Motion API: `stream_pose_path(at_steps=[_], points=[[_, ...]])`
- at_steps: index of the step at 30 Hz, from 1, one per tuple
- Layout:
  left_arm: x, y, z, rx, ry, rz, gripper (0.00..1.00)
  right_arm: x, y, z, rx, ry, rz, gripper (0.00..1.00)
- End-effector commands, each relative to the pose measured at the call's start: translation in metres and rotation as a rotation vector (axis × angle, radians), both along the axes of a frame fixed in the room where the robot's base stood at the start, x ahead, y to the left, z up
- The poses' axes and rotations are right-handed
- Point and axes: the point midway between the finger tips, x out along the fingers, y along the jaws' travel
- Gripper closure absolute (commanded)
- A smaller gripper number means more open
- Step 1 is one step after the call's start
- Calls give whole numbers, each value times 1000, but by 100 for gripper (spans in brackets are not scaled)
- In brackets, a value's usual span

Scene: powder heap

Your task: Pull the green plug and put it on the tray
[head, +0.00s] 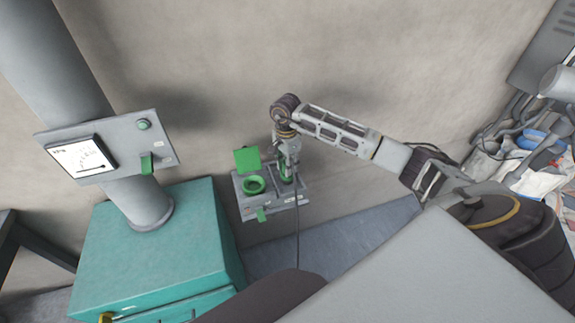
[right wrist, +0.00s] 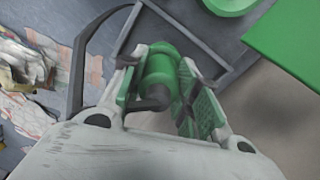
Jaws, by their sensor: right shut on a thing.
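The green plug (right wrist: 160,68) is between the fingers of my right gripper (right wrist: 168,88) in the right wrist view. In the head view the right gripper (head: 287,165) points down over the right half of the grey socket box (head: 275,210), with the plug (head: 286,174) partly hidden by it. A dark cable (head: 298,235) hangs from there. I cannot tell whether the plug is seated in the box. Beside it is an open green round socket (head: 254,185) with a raised green lid (head: 247,160). I cannot make out a tray. My left gripper is out of view.
A teal cabinet (head: 150,250) stands left of the socket box. The wall is close behind. Clutter (head: 530,165) lies at the right.

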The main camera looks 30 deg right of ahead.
Motion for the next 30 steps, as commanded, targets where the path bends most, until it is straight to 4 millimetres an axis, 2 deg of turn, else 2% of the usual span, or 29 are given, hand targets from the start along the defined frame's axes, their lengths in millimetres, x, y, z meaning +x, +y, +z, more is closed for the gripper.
stream_pose_path(at_steps=[14,15,20,30], points=[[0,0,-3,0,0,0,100,0,0,-3,0,-1,0,94],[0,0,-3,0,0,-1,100,0,0,-3,0,-1,0,66],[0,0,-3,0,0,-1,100,0,0,-2,0,-1,0,46],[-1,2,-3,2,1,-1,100,0,0,-3,0,0,0,44]])
